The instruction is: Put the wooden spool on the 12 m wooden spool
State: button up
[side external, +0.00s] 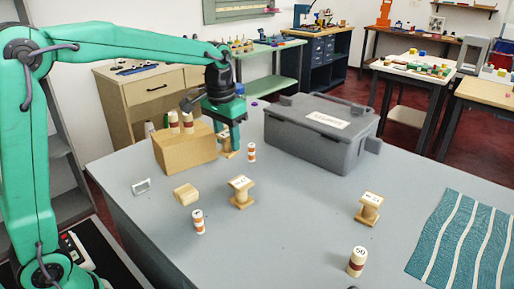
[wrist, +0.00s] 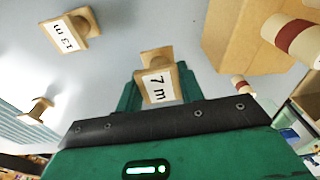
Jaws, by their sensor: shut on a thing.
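My gripper (side external: 229,146) is low over the counter, shut on a small wooden spool (side external: 225,152). In the wrist view this held spool (wrist: 157,82) sits between the green jaws, its label reading 7 m. A second wooden spool (side external: 241,191) stands upright in the middle of the counter. It shows at upper left in the wrist view (wrist: 72,33), its label upside down and looking like 13 m or 12 m. A third wooden spool (side external: 369,207) stands upright further right. It shows in the wrist view (wrist: 38,110), where I cannot read its label.
A wooden block (side external: 180,153) bearing banded cylinders is left of my gripper; a lidded grey bin (side external: 315,138) is right. Banded cylinders (side external: 252,153) (side external: 198,222) (side external: 356,262), a small wood block (side external: 186,194) and a metal clip (side external: 141,187) dot the counter. Striped cloth (side external: 462,245) lies right.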

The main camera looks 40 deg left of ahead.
jog(key=shift+w+d+r, duration=0.1)
jog(key=shift+d+r, duration=0.05)
jog(key=shift+d, duration=0.4)
jog(key=s+d+r+m+g, duration=0.1)
jog(key=s+d+r+m, duration=0.15)
jog(key=d, duration=0.85)
jog(key=s+d+r+m, duration=0.1)
jog(key=d+r, duration=0.2)
jog(key=d, duration=0.7)
jog(key=w+a+f, duration=0.3)
jog(key=w, duration=0.1)
jog(key=w+a+f, duration=0.4)
jog(key=shift+w+a+f, duration=0.15)
jog(key=shift+w+a, duration=0.05)
jog(key=shift+a, duration=0.1)
jog(key=shift+f, duration=0.1)
jog(key=shift+f, duration=1.9)
jog(key=shift+f, duration=0.15)
